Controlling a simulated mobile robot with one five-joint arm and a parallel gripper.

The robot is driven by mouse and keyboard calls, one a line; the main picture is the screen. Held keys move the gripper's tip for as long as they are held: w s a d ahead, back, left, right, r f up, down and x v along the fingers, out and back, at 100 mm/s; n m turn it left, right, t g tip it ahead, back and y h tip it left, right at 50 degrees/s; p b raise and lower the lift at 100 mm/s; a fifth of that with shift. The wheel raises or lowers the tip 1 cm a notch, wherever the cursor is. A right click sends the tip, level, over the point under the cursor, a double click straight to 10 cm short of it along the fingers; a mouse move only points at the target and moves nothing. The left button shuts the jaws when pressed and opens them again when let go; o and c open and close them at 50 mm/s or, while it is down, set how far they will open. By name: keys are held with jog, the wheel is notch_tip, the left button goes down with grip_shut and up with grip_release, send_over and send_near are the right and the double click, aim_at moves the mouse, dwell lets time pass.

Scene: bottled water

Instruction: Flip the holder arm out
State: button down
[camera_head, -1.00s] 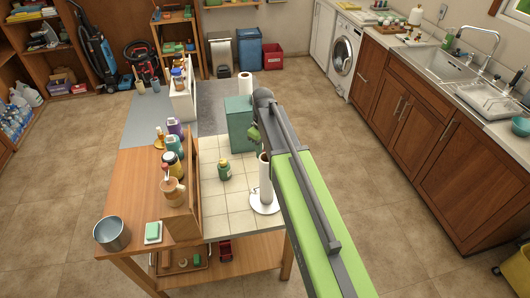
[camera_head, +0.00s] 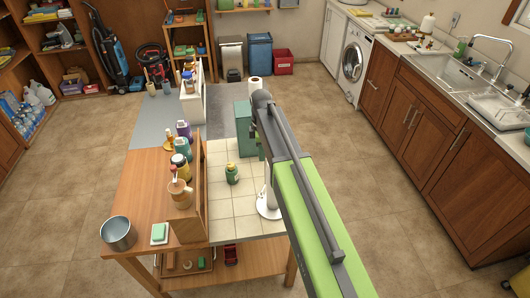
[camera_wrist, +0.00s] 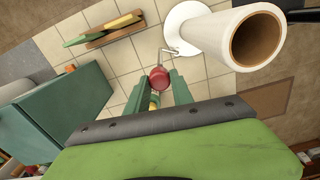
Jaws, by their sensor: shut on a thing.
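The paper towel holder has a round white base (camera_wrist: 186,28) and a white roll (camera_wrist: 240,38) with a brown core, at the upper right in the wrist view. A thin pale holder arm (camera_wrist: 180,51) runs from the base toward a red knob (camera_wrist: 159,77). My gripper (camera_wrist: 160,84), with two green fingers, is closed around the red knob above the tiles. Its fingertips are mostly hidden by my arm in the head view. Whether the knob joins the thin arm is hard to tell.
A teal box (camera_head: 245,131) stands beside my gripper; it also shows at left in the wrist view (camera_wrist: 62,108). A green jar (camera_head: 232,174) stands on the tiled top (camera_head: 235,213). A wooden divider (camera_head: 200,200) with bottles is to the left. Floor right of the table is clear.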

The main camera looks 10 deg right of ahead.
jog(key=shift+a+n, duration=0.25)
jog(key=shift+n, duration=0.25)
jog(key=c, duration=1.1)
grip_release()
notch_tip(320, 180, up, 18)
jog(key=p, duration=1.7)
jog(key=shift+f, duration=0.25)
jog(key=shift+f, duration=0.1)
